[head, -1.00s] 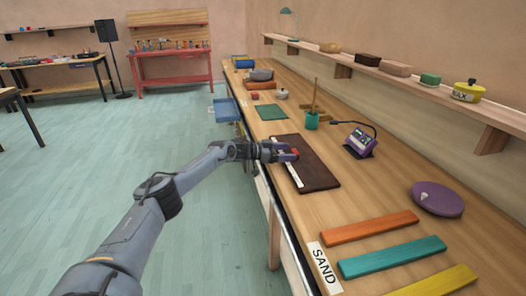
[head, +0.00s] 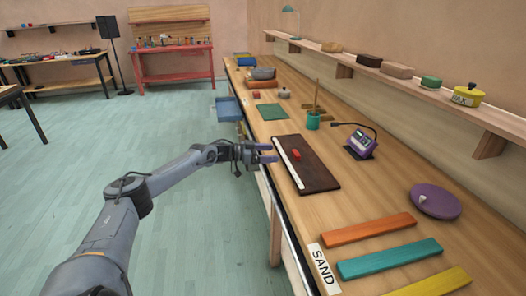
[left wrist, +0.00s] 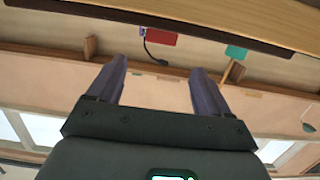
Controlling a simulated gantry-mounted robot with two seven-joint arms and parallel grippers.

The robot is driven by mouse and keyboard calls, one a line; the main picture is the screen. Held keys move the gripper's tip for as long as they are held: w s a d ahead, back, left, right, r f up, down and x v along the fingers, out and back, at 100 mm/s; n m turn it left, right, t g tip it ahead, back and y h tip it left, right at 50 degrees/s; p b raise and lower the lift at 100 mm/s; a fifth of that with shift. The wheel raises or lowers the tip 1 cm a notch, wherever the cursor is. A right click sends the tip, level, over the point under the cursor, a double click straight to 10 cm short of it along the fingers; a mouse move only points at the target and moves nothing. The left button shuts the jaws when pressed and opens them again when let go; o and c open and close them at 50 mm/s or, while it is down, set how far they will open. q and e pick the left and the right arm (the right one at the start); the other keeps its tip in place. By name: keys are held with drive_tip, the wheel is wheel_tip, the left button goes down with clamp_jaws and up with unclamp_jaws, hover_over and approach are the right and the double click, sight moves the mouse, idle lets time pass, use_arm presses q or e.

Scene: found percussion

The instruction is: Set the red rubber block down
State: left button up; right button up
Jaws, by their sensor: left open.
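The red rubber block (head: 296,155) lies on the dark brown mat (head: 318,178) on the workbench, near the mat's far left part. It also shows in the left wrist view as a small red shape (left wrist: 162,39) beyond the fingers. My left gripper (head: 267,153) is open and empty, just left of the block and apart from it, by the bench's front edge. Its two purple fingers (left wrist: 158,86) are spread with nothing between them. My right gripper is not in view.
Orange (head: 368,228), teal (head: 390,257) and yellow bars and a purple disc (head: 436,201) lie nearer. A shelf (head: 400,75) runs along the wall. Bare bench lies between mat and bars.

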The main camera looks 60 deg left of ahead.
use_arm(q)
drive_tip(key=shift+p+v, duration=0.6)
drive_tip(key=shift+v, duration=0.45)
drive_tip(key=shift+s+r, duration=0.1)
